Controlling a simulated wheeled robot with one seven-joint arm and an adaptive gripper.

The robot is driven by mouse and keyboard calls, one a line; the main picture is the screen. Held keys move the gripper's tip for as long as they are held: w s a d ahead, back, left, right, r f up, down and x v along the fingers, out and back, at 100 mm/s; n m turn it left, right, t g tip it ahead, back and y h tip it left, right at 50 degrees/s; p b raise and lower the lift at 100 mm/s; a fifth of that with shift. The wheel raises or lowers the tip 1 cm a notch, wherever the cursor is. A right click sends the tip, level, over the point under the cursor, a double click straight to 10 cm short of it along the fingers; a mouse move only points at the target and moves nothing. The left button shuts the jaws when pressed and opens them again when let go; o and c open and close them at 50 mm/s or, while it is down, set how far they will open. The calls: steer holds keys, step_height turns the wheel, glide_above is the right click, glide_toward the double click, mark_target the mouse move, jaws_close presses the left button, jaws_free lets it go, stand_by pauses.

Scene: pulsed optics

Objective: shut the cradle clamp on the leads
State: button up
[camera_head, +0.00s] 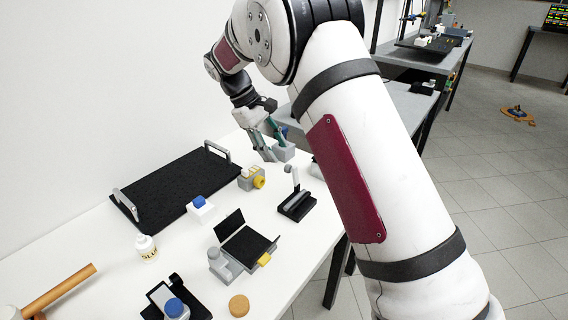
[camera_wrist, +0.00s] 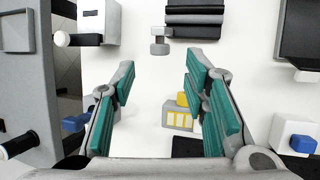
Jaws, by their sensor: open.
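I take the black cradle (camera_head: 297,205) with an upright pale grey lever (camera_head: 291,178) to be the cradle clamp; the lever stands raised. In the wrist view the dark ribbed cradle (camera_wrist: 195,18) is at the top edge, partly cut off, with the grey lever end (camera_wrist: 160,46) below it. I cannot make out the leads. My gripper (camera_head: 273,149) is above the table, behind and left of the cradle in the head view.
A grey block with a yellow knob (camera_head: 258,182) stands close left of the cradle.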

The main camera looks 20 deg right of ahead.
mark_target(286, 165)
steer(key=x, duration=0.6)
jaws_close()
